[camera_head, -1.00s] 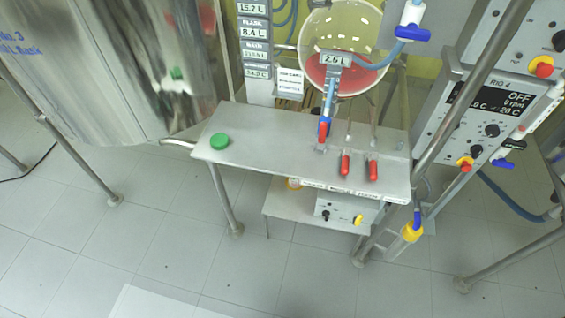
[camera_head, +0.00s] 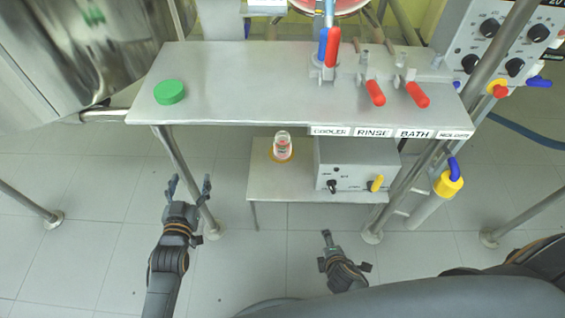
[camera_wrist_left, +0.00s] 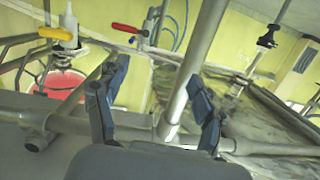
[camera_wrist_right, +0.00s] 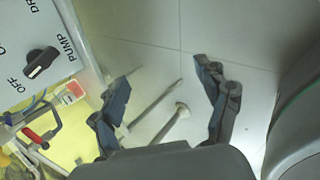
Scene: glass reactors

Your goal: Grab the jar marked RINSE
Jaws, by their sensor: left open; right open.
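A small clear glass jar (camera_head: 282,146) with a pale label stands upright on an orange-yellow base on the lower shelf (camera_head: 262,184). Its label is too small to read. A RINSE tag (camera_head: 373,133) is on the front edge of the upper table, below a red-handled valve. My left gripper (camera_head: 190,185) is open and empty, left of the lower shelf, by a table leg. It also shows open in the left wrist view (camera_wrist_left: 158,80). My right gripper (camera_head: 346,252) is open and empty, below and in front of the shelf; the right wrist view shows it open (camera_wrist_right: 160,78).
A grey control box (camera_head: 355,166) with a yellow knob stands right of the jar. The upper metal table (camera_head: 230,80) overhangs the shelf and carries a green cap (camera_head: 170,92) and red valve handles (camera_head: 374,92). Metal legs stand on both sides. The floor in front is free.

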